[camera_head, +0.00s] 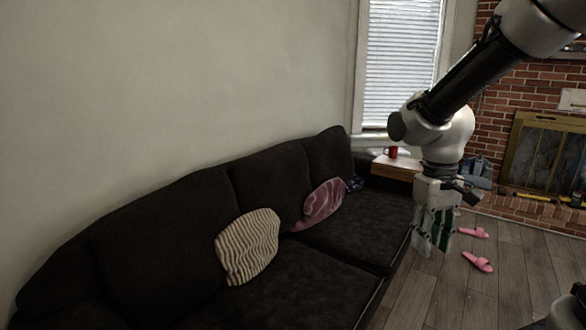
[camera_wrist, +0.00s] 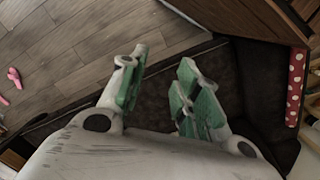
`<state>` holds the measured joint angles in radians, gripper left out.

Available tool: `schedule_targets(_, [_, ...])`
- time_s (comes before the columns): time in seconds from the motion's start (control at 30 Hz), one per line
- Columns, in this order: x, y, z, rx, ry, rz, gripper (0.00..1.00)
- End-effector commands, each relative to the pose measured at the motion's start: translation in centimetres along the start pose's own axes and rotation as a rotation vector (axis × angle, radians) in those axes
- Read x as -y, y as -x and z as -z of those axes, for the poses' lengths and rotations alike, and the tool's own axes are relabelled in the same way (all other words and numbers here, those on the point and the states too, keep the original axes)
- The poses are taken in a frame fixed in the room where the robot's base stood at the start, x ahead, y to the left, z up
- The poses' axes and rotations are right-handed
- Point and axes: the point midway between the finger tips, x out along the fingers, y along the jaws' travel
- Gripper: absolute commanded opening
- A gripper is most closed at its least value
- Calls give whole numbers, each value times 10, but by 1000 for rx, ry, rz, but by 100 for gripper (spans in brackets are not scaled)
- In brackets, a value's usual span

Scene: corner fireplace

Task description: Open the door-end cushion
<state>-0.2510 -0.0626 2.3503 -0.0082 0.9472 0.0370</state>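A dark sofa (camera_head: 200,195) stands along the wall, with two wide seat cushions. The near seat cushion (camera_head: 290,285) and the far seat cushion (camera_head: 350,232) meet at a seam. No door is in view, so I cannot tell which one is at the door end. A striped pillow (camera_head: 247,246) and a pink patterned pillow (camera_head: 322,204) lean on the backrest. My gripper (camera_head: 434,244) hangs by the sofa's front edge, near its far end. In the wrist view, my gripper (camera_wrist: 160,80) has green-padded fingers apart, with nothing between them and dark upholstery (camera_wrist: 158,100) beyond.
A wooden side table (camera_head: 395,167) with a red mug (camera_head: 391,152) stands at the sofa's far end. Pink slippers (camera_head: 478,262) lie on the open wooden floor (camera_head: 430,300). A brick fireplace (camera_head: 545,150) is at right. A red polka-dot item (camera_wrist: 296,85) shows in the wrist view.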

Motion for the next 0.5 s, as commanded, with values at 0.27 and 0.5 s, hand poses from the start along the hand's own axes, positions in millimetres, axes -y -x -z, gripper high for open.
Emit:
schedule_targets(0.27, [-32,48,-96,-246,-110,8,32])
schedule_targets(0.5, [-46,79,-128,-437,-196,-13,32])
